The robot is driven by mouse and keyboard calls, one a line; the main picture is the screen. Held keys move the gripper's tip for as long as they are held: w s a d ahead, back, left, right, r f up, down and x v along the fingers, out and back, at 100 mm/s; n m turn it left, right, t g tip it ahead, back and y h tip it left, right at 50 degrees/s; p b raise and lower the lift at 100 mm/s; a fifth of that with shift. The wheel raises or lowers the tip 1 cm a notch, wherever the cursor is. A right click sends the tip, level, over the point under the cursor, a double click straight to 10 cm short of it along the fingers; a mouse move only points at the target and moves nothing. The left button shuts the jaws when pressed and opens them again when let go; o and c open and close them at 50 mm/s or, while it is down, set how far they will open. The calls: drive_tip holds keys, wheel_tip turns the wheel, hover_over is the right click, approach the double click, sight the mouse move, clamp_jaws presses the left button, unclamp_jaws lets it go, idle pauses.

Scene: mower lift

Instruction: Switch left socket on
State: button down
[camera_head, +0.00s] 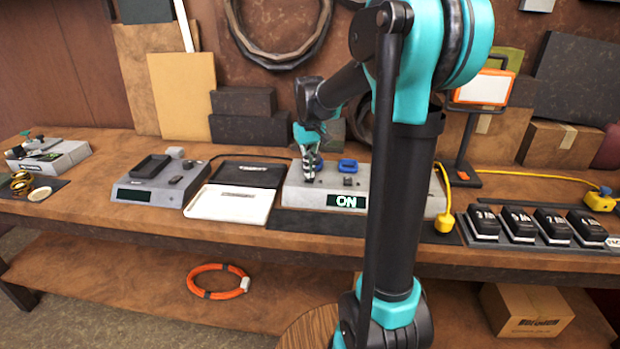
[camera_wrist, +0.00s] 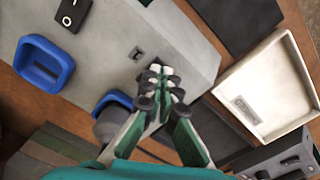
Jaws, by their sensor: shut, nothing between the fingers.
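The grey socket box (camera_head: 290,199) stands on the bench, with a green display (camera_head: 346,201) reading ON on its front. The right blue socket (camera_head: 347,165) is in plain view; it also shows in the wrist view (camera_wrist: 42,63). The left blue socket (camera_wrist: 112,99) is partly hidden by my gripper. A small dark switch (camera_wrist: 138,53) lies near the left socket, and a black rocker switch (camera_wrist: 70,14) lies near the right one. My gripper (camera_head: 309,177) is shut and empty, pointing down over the left part of the box, with its fingertips close to the small switch; contact cannot be told.
A white tray (camera_head: 228,204) and a grey device (camera_head: 160,192) with a dark top stand left of the box. A yellow cable plug (camera_head: 444,222) and several black numbered blocks (camera_head: 520,223) are to the right. A monitor-like orange-framed panel (camera_head: 482,88) stands behind.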

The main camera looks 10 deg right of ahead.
sight(310, 180)
drive_tip(key=shift+f, duration=0.65)
idle(0.3)
drive_tip(key=shift+r, duration=3.5)
drive_tip(key=shift+s, duration=0.15)
